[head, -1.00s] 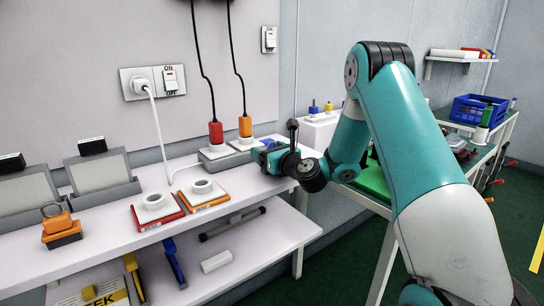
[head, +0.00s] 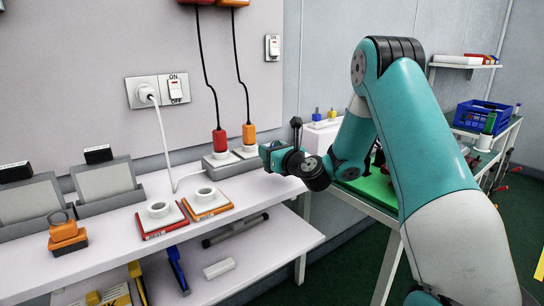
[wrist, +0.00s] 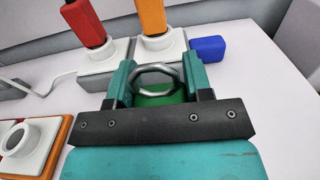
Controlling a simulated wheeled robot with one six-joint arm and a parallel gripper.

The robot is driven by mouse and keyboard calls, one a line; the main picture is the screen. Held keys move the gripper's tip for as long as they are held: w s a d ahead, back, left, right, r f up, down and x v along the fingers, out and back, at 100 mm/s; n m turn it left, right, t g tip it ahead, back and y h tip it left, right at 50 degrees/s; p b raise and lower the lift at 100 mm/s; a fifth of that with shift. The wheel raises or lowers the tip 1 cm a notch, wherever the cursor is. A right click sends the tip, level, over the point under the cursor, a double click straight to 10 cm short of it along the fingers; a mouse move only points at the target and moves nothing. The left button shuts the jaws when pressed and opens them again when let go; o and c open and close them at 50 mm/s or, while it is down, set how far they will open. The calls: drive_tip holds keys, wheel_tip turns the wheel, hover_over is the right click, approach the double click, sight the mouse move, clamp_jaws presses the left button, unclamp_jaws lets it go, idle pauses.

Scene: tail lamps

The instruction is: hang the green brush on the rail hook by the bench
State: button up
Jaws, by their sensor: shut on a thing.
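My gripper (head: 268,154) is over the right end of the bench (head: 262,192), close to the grey socket blocks. In the wrist view my gripper (wrist: 158,76) is shut on a green thing (wrist: 158,99) with a grey metal ring on top, which I take for the green brush. Only its upper part shows between the teal fingers; the rest is hidden behind the dark gripper bar. In the head view the held thing is hidden by my gripper. I cannot make out the rail hook in either view.
Red (head: 219,142) and orange (head: 249,134) plugs with black cords stand right behind my gripper. A small blue block (wrist: 207,49) lies beside them. White-ringed pads (head: 157,210) and an orange ringed block (head: 64,232) sit further left. A green-topped table (head: 372,186) stands right.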

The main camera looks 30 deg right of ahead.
wheel_tip(320, 180, up, 17)
drive_tip(key=p, duration=0.5)
drive_tip(key=shift+p, duration=0.3)
drive_tip(key=shift+o, duration=0.2)
drive_tip(key=shift+r, duration=0.1)
drive_tip(key=shift+c, duration=0.3)
wheel_tip(320, 180, up, 6)
drive_tip(key=p, duration=0.6)
drive_tip(key=shift+a, duration=0.1)
